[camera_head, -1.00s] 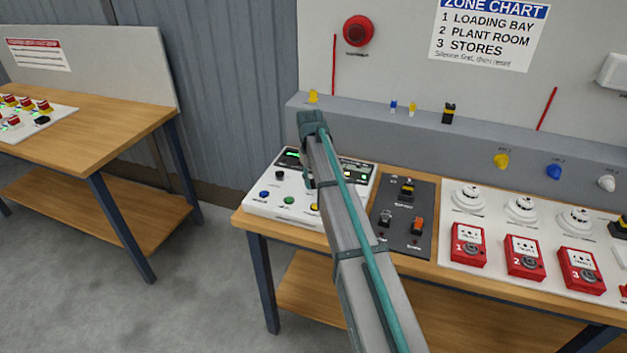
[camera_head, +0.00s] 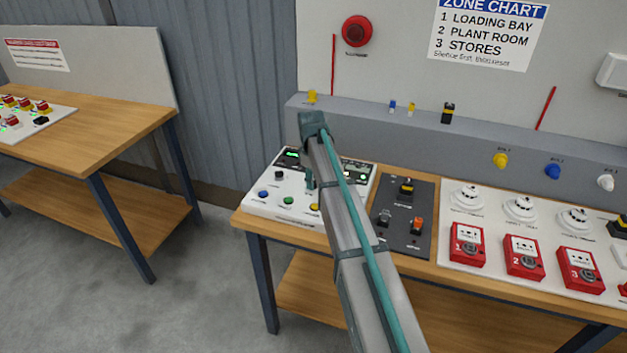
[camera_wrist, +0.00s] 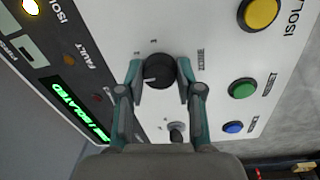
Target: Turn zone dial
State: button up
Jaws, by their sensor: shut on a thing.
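The zone dial (camera_wrist: 156,71) is a round black knob with a white pointer mark, on a pale control panel (camera_wrist: 215,75). In the wrist view my gripper (camera_wrist: 159,78) has one finger on each side of the knob and is shut on it. The pointer mark lies toward the left side of the knob. Small printed marks stand around it, too small to read surely. In the head view the panel (camera_head: 257,208) sits at the left end of the right bench, and my arm hides the dial.
Beside the dial are yellow (camera_wrist: 259,13), green (camera_wrist: 243,89) and blue (camera_wrist: 233,127) buttons, and a small key-like switch (camera_wrist: 177,131). A green display (camera_wrist: 78,112) reads "1 ISOLATED". A dark switch box (camera_head: 402,238) stands right of the panel, then red call points (camera_head: 524,257).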

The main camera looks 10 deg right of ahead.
dwell(0.3)
jog(key=o, duration=1.2)
jog(key=shift+c, duration=0.2)
notch_tip(320, 180, up, 12)
jog(key=shift+s+a, duration=0.25)
jog(key=shift+s, duration=0.05)
